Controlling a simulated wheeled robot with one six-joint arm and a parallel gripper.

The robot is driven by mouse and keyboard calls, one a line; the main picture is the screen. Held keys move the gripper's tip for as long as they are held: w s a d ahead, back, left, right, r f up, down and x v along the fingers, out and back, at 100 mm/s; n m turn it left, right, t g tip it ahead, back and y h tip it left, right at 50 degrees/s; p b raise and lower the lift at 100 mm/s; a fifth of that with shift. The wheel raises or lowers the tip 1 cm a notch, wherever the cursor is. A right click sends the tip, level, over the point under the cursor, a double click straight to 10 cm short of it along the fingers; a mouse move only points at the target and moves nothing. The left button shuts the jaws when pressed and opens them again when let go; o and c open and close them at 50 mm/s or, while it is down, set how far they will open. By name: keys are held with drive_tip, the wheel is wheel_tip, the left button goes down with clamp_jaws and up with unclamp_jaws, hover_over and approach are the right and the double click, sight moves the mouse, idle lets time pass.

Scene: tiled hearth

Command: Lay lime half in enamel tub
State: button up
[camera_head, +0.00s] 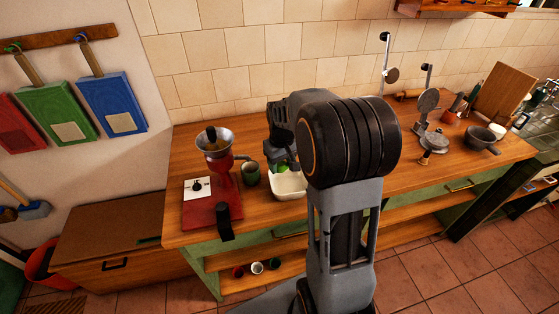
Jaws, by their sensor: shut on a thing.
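The white enamel tub (289,187) stands on the wooden counter, partly hidden behind my arm. The lime half (284,167) shows as a small bright green patch over the tub's back rim. My gripper (281,160) points down there and is shut on the lime half. My arm hides much of the gripper and the tub's right side. I cannot tell how far the lime is above the tub's floor.
A grey press (428,115) and dark pan (480,139) stand at right. The counter (390,150) is fairly clear between.

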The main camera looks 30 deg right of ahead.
drive_tip(key=shift+f+b, duration=1.95)
drive_tip(key=shift+f, duration=0.75)
drive_tip(key=o, duration=1.1)
drive_tip(key=shift+c, duration=0.2)
wheel_tip(320, 180, up, 14)
drive_tip(key=shift+f, duration=0.1)
